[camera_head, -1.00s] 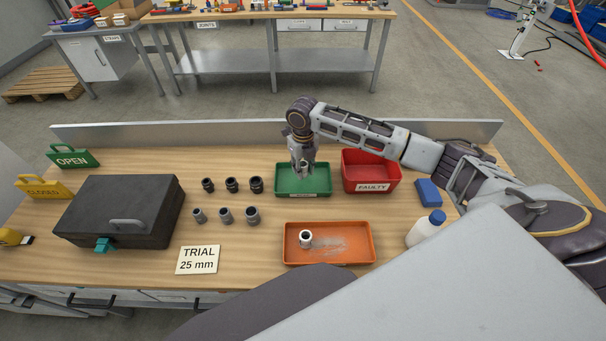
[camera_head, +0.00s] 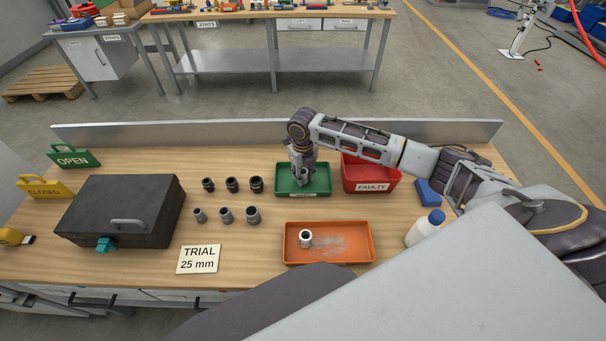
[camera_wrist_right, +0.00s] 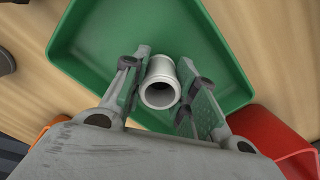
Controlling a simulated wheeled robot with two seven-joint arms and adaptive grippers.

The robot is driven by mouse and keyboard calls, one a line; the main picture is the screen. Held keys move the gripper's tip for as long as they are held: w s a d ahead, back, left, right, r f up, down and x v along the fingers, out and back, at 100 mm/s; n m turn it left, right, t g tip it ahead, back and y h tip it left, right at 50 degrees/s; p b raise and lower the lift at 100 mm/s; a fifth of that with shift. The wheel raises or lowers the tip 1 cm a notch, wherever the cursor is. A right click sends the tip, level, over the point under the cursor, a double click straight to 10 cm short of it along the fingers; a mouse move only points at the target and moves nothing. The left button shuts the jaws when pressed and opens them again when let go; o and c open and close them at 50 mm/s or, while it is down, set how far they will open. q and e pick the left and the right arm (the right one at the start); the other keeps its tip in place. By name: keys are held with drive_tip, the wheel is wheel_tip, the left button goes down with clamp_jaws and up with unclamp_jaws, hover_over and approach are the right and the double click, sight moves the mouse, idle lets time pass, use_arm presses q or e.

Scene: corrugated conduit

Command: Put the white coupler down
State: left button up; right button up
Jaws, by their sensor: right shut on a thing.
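My right gripper (camera_head: 301,178) points down over the green tray (camera_head: 318,190) on the bench. In the right wrist view my right gripper (camera_wrist_right: 164,84) has its fingers on either side of a white coupler (camera_wrist_right: 160,71) and is shut on it. The coupler's open end faces the camera, and the green tray floor (camera_wrist_right: 130,28) lies behind it. I cannot tell whether the coupler touches that floor. Another pale coupler (camera_head: 305,239) stands in the orange tray (camera_head: 345,262). My left gripper is not in view.
A red bin marked FAULTY (camera_head: 391,180) stands close to the right of the green tray. Several black and grey couplers (camera_head: 231,184) stand in rows to the left. A dark case (camera_head: 120,205), a TRIAL 25 mm card (camera_head: 198,259) and a white bottle (camera_head: 424,228) are also on the bench.

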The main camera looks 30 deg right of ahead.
sight(303, 171)
drive_tip(key=shift+f, duration=0.1)
drive_tip(key=o, duration=0.8)
drive_tip(key=shift+c, duration=0.2)
wheel_tip(303, 171, up, 12)
drive_tip(key=b, duration=0.1)
idle(0.7)
